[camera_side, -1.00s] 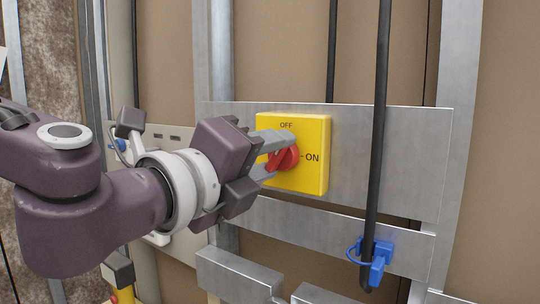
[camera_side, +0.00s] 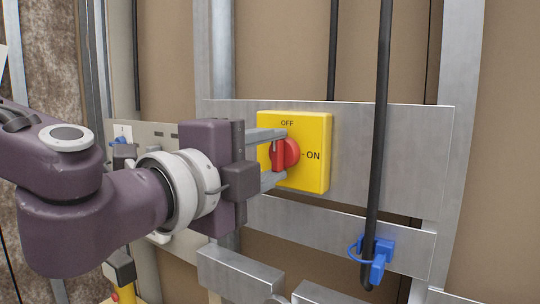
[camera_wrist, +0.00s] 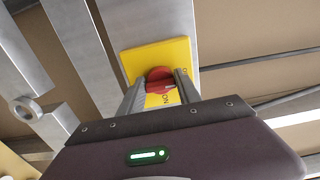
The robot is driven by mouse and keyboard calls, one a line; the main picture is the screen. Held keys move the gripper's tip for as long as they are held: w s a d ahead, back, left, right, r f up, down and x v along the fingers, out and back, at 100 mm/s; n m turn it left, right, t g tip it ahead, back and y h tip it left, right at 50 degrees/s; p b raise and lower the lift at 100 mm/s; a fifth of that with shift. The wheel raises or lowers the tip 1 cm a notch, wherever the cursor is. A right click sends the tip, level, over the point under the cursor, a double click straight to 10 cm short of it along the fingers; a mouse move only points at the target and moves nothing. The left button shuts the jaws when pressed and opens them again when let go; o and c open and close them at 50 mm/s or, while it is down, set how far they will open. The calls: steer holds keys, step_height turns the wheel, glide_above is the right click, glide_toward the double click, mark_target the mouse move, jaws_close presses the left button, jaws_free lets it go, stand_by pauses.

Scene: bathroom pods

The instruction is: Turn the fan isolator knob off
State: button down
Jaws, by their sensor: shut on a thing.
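The red fan isolator knob (camera_side: 290,154) sits on a yellow square plate (camera_side: 319,176) marked OFF at the top and ON at the right. Its raised handle stands about upright, with a pale mark at its upper end, toward OFF. My gripper (camera_side: 279,156) is shut on the knob, with one finger above and one below the handle. In the wrist view the knob (camera_wrist: 159,76) is between the two fingers (camera_wrist: 160,90), and part of the yellow plate (camera_wrist: 147,55) shows behind. The fingers partly hide the knob's edges.
The plate is fixed to a grey metal panel (camera_side: 391,165) across wall studs. A black cable (camera_side: 379,110) hangs to the right, held low by a blue clip (camera_side: 377,255). Metal rails (camera_side: 238,272) lie below. A pale panel (camera_side: 186,180) is behind my wrist.

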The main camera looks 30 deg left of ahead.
stand_by(0.3)
steer(key=c, duration=0.8)
jaws_free()
steer(key=shift+c, duration=0.2)
steer(key=s, duration=0.7)
